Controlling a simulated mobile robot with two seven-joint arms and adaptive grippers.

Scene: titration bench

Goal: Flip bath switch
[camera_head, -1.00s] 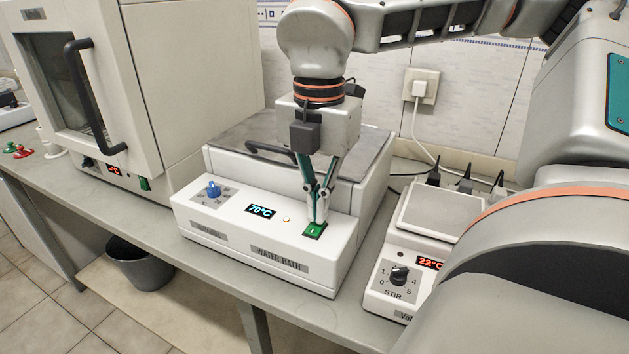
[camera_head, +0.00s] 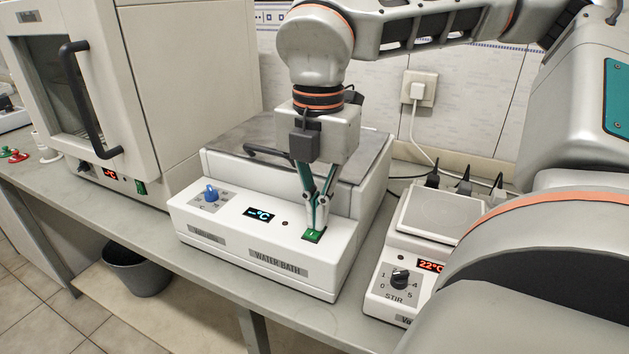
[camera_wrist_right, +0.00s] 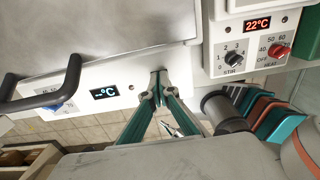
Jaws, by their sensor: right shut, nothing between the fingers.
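The water bath (camera_head: 212,258) is a white box with a grey lid and a black lid handle. Its green rocker switch (camera_head: 313,236) sits at the right end of the sloped front panel. My right gripper (camera_head: 316,227) points down with its fingertips together at the switch, empty. In the right wrist view the gripper (camera_wrist_right: 158,75) covers the switch. The bath display (camera_head: 260,215) reads dashes and °C, and the small lamp beside it is dark. A blue knob (camera_head: 211,193) is at the panel's left. My left gripper is not in view.
A stirrer hotplate (camera_head: 392,290) showing 22°C stands close to the right of the bath. An oven (camera_head: 190,80) with a black handle stands to the left. A wall socket (camera_head: 419,89) and cables are behind. A bin (camera_head: 137,270) is below the bench.

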